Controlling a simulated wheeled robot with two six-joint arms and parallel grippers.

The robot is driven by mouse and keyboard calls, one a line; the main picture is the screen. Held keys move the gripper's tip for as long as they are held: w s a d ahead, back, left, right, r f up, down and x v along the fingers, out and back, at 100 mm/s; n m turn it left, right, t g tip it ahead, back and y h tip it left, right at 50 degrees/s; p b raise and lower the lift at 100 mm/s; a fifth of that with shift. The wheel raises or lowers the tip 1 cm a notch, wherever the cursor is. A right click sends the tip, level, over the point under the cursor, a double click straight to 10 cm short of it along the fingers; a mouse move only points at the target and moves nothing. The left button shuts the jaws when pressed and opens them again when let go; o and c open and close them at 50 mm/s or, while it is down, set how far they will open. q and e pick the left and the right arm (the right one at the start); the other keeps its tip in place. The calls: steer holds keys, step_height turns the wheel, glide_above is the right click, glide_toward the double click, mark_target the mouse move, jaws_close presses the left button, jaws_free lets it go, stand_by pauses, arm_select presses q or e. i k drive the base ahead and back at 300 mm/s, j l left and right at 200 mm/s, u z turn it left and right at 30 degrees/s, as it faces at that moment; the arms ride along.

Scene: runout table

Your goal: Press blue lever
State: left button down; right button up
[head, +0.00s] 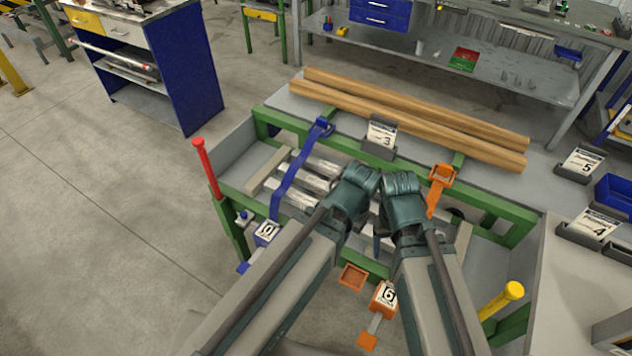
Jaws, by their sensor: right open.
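A long blue lever arm (296,172) slants across the metal rollers on the left of the green-framed table. Its upper end is by the rear frame bar. Below it at the front left is a blue box with a number label (265,233), with a small blue pedal-like plate (243,267) under it. My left gripper (361,183) is right of the blue lever arm and apart from it; its fingers are hidden behind the wrist. My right gripper (402,186) is beside it, between the blue lever and an orange lever (440,180). It is open; its fingertips are not clearly visible.
An orange box labelled 6 (384,298) with an orange plate (367,341) hangs at the front. A red post (205,165) and a yellow post (503,298) flank the frame. Wooden beams (410,115) lie behind. Open floor is at left.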

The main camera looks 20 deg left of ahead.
mark_target(244, 265)
steer(key=u, duration=1.3)
